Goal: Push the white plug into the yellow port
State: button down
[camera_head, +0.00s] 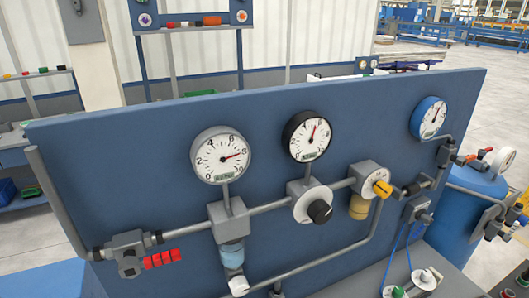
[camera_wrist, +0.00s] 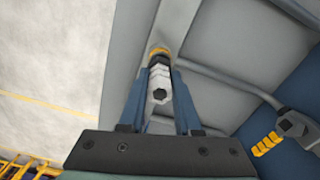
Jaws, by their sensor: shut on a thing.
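In the wrist view, my gripper (camera_wrist: 159,76) is shut on the white plug (camera_wrist: 160,94), with one blue finger on each side. The plug's near end faces the camera and has a dark hole. Beyond the white body is a dark band, and beyond that a yellow ring, which looks like the yellow port (camera_wrist: 158,51) on a grey surface. The plug lines up with this ring and looks close to or touching it. I cannot tell how deep it sits. I cannot make out my gripper in the head view.
A blue panel (camera_head: 120,180) carries gauges, grey pipes and a yellow knob (camera_head: 382,188). A blue tank (camera_head: 462,212) stands at its right. In the wrist view, a grey pipe (camera_wrist: 225,85) and a fitting (camera_wrist: 297,128) with yellow parts lie to the right.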

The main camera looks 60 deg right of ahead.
jog(key=shift+f+b, duration=0.4)
jog(key=shift+f, duration=0.45)
jog(key=c, duration=0.5)
grip_release()
notch_tip(320, 180, up, 13)
jog(key=shift+r+b, duration=0.1)
jog(key=shift+b, duration=0.4)
